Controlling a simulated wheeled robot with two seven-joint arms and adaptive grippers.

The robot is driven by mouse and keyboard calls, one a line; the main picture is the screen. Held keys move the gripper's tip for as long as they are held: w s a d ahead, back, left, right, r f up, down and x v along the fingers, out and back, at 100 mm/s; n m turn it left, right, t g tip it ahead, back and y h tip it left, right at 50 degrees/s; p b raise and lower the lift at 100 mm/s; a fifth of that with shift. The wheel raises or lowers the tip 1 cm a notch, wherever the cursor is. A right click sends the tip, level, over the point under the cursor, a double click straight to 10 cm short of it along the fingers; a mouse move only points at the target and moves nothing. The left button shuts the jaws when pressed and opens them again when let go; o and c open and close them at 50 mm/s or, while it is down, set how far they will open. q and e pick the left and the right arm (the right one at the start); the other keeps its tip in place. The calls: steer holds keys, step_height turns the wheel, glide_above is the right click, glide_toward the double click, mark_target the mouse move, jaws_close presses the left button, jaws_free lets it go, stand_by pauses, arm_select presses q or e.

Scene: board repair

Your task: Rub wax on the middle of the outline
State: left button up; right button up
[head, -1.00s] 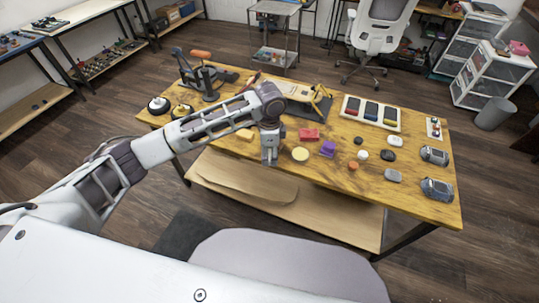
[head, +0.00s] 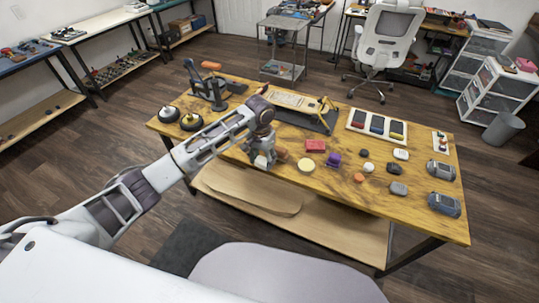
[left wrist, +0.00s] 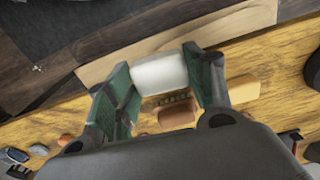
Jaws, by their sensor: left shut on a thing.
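My left gripper (head: 263,162) is over the front edge of the wooden table, left of the round pale yellow disc (head: 306,165). In the left wrist view its green-padded fingers (left wrist: 165,80) are shut on a white block (left wrist: 159,72), possibly the wax. In the head view the block is hard to make out behind the fingers. A pale board (head: 288,99) lies on a dark mat at the back middle of the table, beyond the arm. No outline on it can be made out. My right gripper is not in view.
A red block (head: 315,146), a purple block (head: 333,159) and several small pucks lie right of the gripper. A tray (head: 377,126) with coloured pads is behind them. A dark press-like tool (head: 209,92) stands back left. An orange block (left wrist: 176,115) shows below the fingers.

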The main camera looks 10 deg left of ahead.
arm_select(q)
steer(key=s+a+f+n, duration=0.1)
steer(key=s+a+f, duration=0.1)
steer(key=s+f, duration=0.4)
steer(key=s+a+f+n, duration=0.2)
steer(key=s+a+f, duration=0.1)
steer(key=s+f, duration=0.3)
step_height(320, 180, down, 2)
steer(key=shift+f, duration=0.2)
steer(key=shift+a, duration=0.1)
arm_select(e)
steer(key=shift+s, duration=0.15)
